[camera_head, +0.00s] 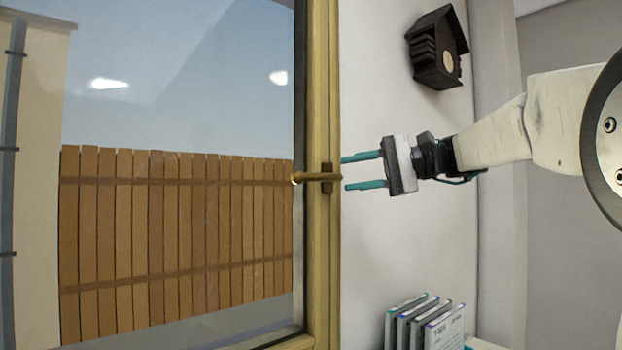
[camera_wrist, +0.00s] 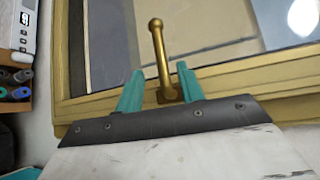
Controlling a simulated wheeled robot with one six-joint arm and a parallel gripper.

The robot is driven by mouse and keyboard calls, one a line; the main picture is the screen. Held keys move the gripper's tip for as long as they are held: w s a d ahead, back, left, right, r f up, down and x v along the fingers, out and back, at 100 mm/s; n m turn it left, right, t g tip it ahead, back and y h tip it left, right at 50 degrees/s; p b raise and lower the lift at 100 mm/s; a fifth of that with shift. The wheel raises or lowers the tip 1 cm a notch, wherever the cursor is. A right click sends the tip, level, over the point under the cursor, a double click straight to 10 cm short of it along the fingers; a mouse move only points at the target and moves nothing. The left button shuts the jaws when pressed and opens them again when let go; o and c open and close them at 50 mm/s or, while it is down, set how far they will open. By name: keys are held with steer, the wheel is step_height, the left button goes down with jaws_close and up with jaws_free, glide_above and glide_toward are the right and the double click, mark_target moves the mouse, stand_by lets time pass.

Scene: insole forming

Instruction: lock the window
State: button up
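The window (camera_head: 180,100) has a wooden frame (camera_head: 322,90) and fills the left of the head view. Its brass handle (camera_head: 312,177) points left, roughly horizontal, from a dark base plate on the frame. My gripper (camera_head: 343,173) is open, with teal fingers one above the other, pointing left towards the handle's base from the right. In the wrist view the handle (camera_wrist: 158,50) stands between the two spread fingertips of my gripper (camera_wrist: 160,78), and its base shows between the fingers. I see no finger closed on it.
A dark birdhouse-like box (camera_head: 438,48) hangs on the white wall above my gripper. Several upright cases or books (camera_head: 425,322) stand below it. In the wrist view a shelf with dark rolled items (camera_wrist: 15,85) is at the left. A wooden fence (camera_head: 175,235) shows beyond the glass.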

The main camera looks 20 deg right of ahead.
mark_target(325, 176)
steer(key=x, duration=0.7)
steer(key=shift+w+a, duration=0.1)
steer(key=shift+a, duration=0.2)
jaws_close()
